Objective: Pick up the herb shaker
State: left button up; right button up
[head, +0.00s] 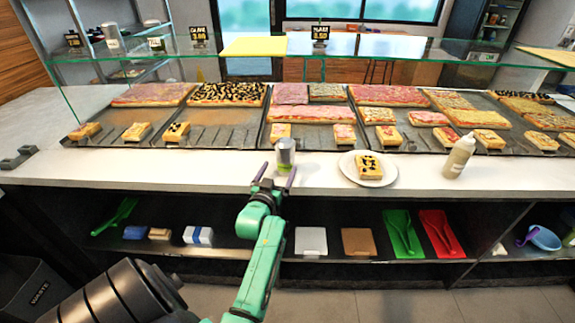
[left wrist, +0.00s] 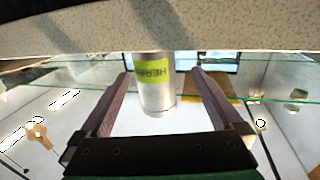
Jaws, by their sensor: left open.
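The herb shaker (head: 286,151) is a silver cylinder with a green label, standing upright on the white counter near its front edge. In the left wrist view the herb shaker (left wrist: 157,88) appears inverted, with "HERB" on the label, between the two finger lines. My left gripper (head: 275,176) is open at the counter's front edge, its fingers reaching toward the shaker from the near side. In the left wrist view the left gripper (left wrist: 160,85) has a finger on each side of the shaker, with visible gaps. My right gripper is not in view.
A white plate (head: 348,172) with a pizza slice and a sauce bottle (head: 459,157) stand to the right on the counter. Pizza trays (head: 255,141) lie behind the shaker, under a glass shelf (head: 270,47). A lower shelf (head: 345,237) holds boxes and scoops.

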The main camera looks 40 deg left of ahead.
aim_at(286, 155)
pick_arm(q)
jog(key=shift+w+f, duration=0.1)
jog(key=shift+w, duration=0.4)
jog(key=b+x, duration=0.4)
jog(key=x, duration=0.1)
jog(key=shift+d, duration=0.15)
jog(key=shift+s, duration=0.1)
jog(key=c, duration=0.9)
jog(key=shift+o, duration=0.2)
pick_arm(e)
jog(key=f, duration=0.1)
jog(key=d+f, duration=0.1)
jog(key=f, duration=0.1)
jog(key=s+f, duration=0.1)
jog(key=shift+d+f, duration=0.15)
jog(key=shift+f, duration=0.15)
pick_arm(q)
notch_tip(286, 155, up, 2)
jog(key=shift+r, duration=0.1)
notch_tip(286, 155, up, 18)
jog(key=b, duration=0.1)
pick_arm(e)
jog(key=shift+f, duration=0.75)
